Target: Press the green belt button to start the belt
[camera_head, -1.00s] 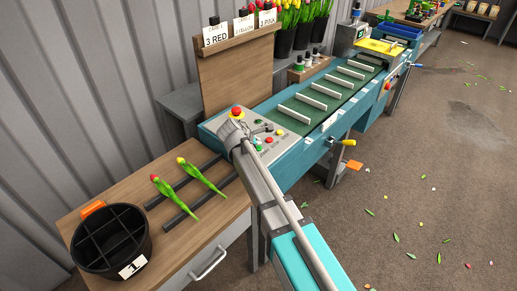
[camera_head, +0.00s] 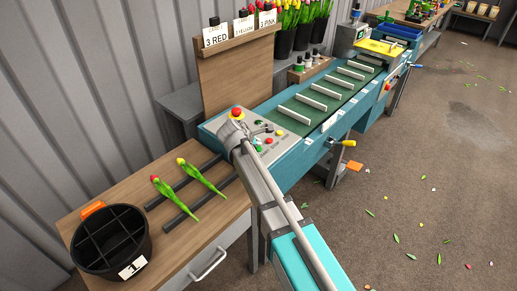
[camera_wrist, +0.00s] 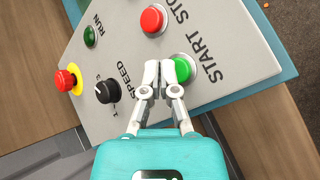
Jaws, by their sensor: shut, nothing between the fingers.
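The green button (camera_wrist: 183,69) sits in a silver ring beside the word START on the light grey control panel (camera_wrist: 225,45). My gripper (camera_wrist: 161,72) is shut and empty. In the wrist view its fingertips are at the left edge of the green button and overlap its ring; I cannot tell whether they touch it. The red STOP button (camera_wrist: 153,19) is above them. In the head view the panel (camera_head: 290,137) is at the near end of the belt (camera_head: 300,107), partly hidden by my arm.
A black SPEED knob (camera_wrist: 107,91), a red emergency button on yellow (camera_wrist: 66,80) and a dark green RUN lamp (camera_wrist: 90,36) are left of my fingers. Two tulips (camera_head: 176,199) lie on rails beside a black divided bucket (camera_head: 108,240).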

